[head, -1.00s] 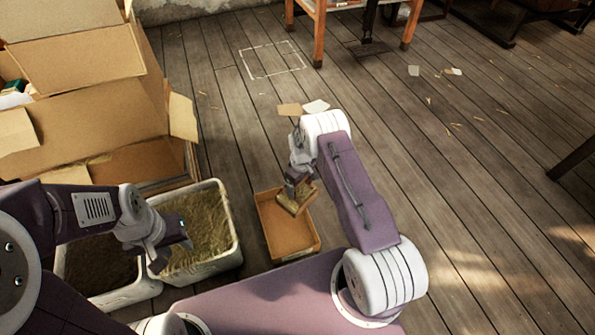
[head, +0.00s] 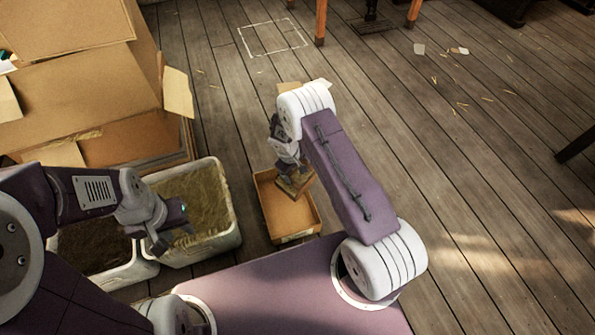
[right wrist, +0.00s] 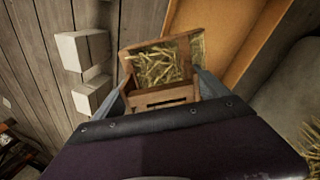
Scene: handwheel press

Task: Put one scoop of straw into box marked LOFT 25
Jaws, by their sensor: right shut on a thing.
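My right gripper (head: 290,170) is shut on a small wooden scoop (head: 296,184), over the back right part of an open tan box (head: 292,238) on the floor. In the right wrist view the scoop (right wrist: 160,97) sits between the fingers and holds straw (right wrist: 157,67). No LOFT 25 marking is readable. A white-rimmed bin of straw (head: 200,200) stands left of the box. My left gripper (head: 172,238) appears open and empty, above the bins' adjoining edges. The box's back right corner is hidden by my right arm.
A second bin with dark contents (head: 92,245) stands left of the straw bin. Large cardboard boxes (head: 85,100) are stacked behind the bins. Pale pieces (right wrist: 82,50) show beside the scoop in the right wrist view. The floor on the right is mostly clear.

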